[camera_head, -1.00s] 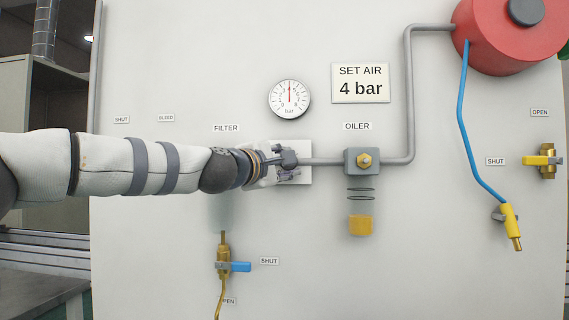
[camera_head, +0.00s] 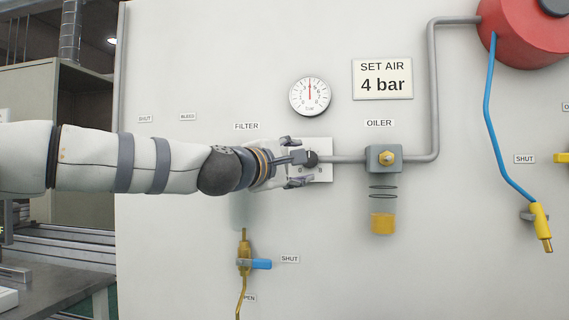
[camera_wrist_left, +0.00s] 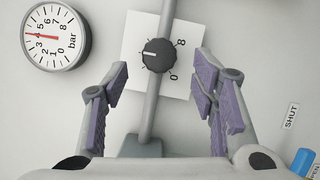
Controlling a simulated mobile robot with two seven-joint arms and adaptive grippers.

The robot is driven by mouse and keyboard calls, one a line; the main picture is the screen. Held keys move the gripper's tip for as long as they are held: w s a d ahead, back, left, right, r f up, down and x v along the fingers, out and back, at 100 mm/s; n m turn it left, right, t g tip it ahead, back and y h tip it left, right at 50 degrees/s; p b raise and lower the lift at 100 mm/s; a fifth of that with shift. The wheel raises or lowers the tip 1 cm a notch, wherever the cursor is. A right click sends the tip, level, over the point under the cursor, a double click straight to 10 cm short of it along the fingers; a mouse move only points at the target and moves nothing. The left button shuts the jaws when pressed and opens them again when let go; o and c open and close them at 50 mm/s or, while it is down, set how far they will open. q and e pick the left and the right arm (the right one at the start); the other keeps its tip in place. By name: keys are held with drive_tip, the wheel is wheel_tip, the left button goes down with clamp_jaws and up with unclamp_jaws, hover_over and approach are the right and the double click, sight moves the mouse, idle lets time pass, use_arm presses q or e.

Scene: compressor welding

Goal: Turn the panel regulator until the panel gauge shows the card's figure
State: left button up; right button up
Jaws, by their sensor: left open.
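The round black panel regulator knob (camera_wrist_left: 158,55) sits on a white plate (camera_head: 324,172) marked 0 and 8; its white pointer faces left in the wrist view. My left gripper (camera_head: 298,162) is open, one finger on each side of the knob and apart from it in the wrist view (camera_wrist_left: 165,100). The panel gauge (camera_head: 310,96) has its red needle straight up in the head view. In the wrist view the gauge (camera_wrist_left: 56,36) appears turned sideways, its needle at about 4. The card (camera_head: 382,79) reads "SET AIR 4 bar". My right gripper is out of view.
A grey pipe (camera_head: 434,90) runs from the regulator through the oiler (camera_head: 384,158) and up to a red tank (camera_head: 520,35). A blue-handled valve (camera_head: 260,264) is below the left arm. A blue hose (camera_head: 488,110) with a yellow nozzle (camera_head: 541,222) hangs at right.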

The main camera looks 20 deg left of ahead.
use_arm(q)
drive_tip(key=v, duration=0.8)
